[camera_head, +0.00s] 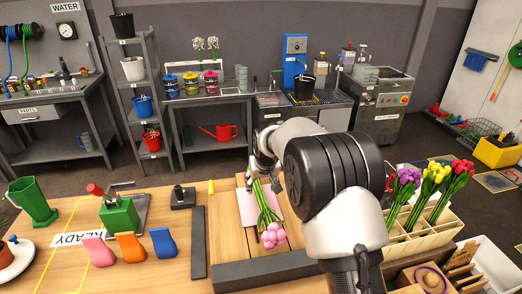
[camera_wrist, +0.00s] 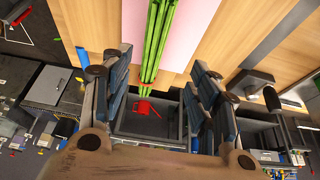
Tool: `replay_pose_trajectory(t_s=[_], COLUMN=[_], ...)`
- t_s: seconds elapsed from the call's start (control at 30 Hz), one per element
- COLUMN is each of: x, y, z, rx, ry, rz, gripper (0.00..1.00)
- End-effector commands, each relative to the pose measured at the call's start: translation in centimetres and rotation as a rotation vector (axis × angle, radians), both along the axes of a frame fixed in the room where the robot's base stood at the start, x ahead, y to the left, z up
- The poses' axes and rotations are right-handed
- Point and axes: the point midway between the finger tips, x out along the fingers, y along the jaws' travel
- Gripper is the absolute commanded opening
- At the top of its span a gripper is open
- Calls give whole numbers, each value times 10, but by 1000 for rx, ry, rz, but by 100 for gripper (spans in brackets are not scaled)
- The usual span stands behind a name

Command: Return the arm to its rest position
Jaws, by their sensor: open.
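A bunch of pink tulips (camera_head: 272,236) lies on a pink sheet (camera_head: 249,212) on the wooden table, its blooms toward the near side. Its green stems (camera_wrist: 157,38) also show in the wrist view, over the pink sheet (camera_wrist: 134,22). My gripper (camera_head: 256,172) is at the stem end of the bunch. In the wrist view, the two fingers of my gripper (camera_wrist: 155,64) stand wide apart, with the stem ends between them and gaps on both sides. My arm hides part of the table to the right.
A divided wooden box (camera_head: 425,238) with purple, yellow and red tulip bunches stands right of my arm. A dark bar (camera_head: 265,270) edges the work area. Pink, orange and blue pieces and a green tool (camera_head: 119,216) stand at left. A bench with pots is behind.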

Motion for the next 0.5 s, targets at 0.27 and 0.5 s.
replay_pose_trajectory(t_s=[0.27, 0.5], x=[-32, -118], y=[-23, -63], z=[57, 135], rx=[1, -1], ry=[-7, -2], rz=[-23, -66], gripper=[55, 55])
